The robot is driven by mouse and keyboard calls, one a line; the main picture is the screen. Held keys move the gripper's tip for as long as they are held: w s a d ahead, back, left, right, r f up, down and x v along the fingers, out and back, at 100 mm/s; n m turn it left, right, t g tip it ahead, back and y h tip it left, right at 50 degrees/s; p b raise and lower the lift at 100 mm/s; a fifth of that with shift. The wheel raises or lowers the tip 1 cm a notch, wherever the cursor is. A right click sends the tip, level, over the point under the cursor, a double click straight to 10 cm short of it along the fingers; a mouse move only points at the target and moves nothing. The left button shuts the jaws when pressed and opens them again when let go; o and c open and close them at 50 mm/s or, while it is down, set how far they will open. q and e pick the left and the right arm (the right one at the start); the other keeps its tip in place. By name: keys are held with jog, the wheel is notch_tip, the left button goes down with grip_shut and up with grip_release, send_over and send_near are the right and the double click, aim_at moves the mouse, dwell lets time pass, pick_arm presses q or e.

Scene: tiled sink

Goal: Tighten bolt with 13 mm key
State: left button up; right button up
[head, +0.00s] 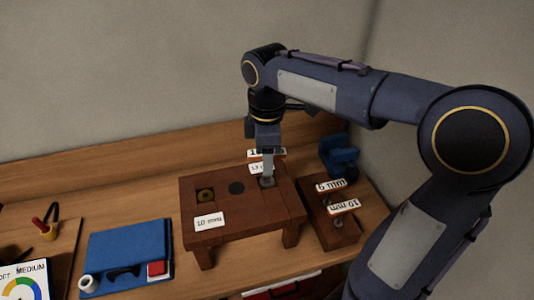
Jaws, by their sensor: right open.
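My right gripper (267,178) points straight down over the right part of a small wooden stand (240,222). It is open. A small grey metal piece shows at its tips, and I cannot tell whether this is a finger, a bolt or a key. A brass-coloured round bolt head (205,195) sits in a square recess at the stand's left, and a dark round spot (237,188) lies between. Labels behind the gripper are partly hidden. My left gripper is out of view.
A blue mat (128,250) with a white roll (86,282) and a small red box (156,268) lies left of the stand. A blue vise-like object (339,153) stands behind the rack. A board with a coloured dial (22,283) is at the lower left.

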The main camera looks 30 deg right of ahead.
notch_tip(320, 180, up, 7)
jog(key=p, duration=0.6)
jog(key=shift+p, duration=0.4)
jog(key=shift+s, duration=0.1)
dwell(0.3)
